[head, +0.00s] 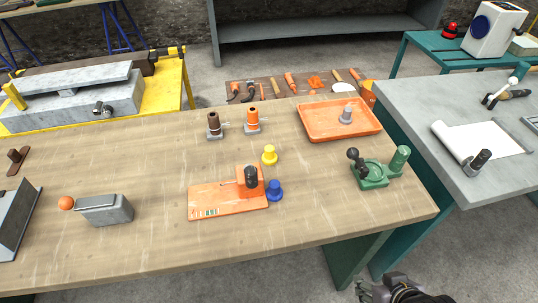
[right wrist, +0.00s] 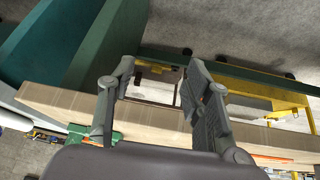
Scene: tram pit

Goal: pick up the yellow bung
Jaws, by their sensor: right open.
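The yellow bung (head: 269,155) stands upright on the wooden workbench (head: 150,160), near its middle. It is just behind an orange fixture board (head: 215,200) and a blue bung (head: 274,190). My right gripper (head: 370,292) shows at the bottom edge in the head view, in front of the bench and well away from the yellow bung. In the right wrist view its two fingers (right wrist: 160,85) are spread apart with nothing between them. The yellow bung cannot be made out in the right wrist view. My left gripper is not in view.
An orange tray (head: 310,132) with a grey part lies at the back right of the bench. A green fixture (head: 372,172) stands at the right. A grey block (head: 105,209) lies at the left.

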